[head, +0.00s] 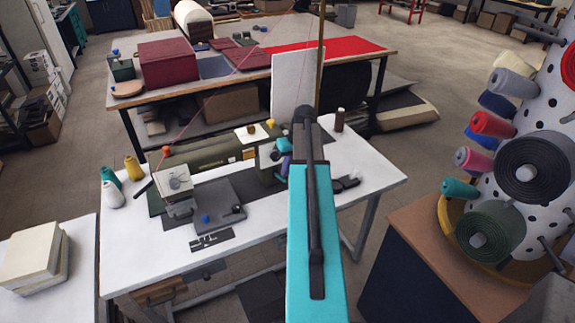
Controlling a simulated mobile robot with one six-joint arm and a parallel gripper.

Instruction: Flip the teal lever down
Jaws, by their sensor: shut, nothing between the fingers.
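A green sewing machine (205,158) stands on the white table in the head view. At its right end, just left of my arm, is a small teal part (283,145) that may be the teal lever, with a purple part (285,165) below it. My arm hides part of that end. The teal part is too small and too covered to tell its position. My turquoise arm link rises through the middle of the picture. My gripper cannot be made out in this view.
The white table (135,245) carries a teal spool (108,174), yellow and white spools, and a grey plate (220,200) by the machine. A dark bottle (339,120) stands at the back right. A pegged column (545,90) of thread spools stands at right.

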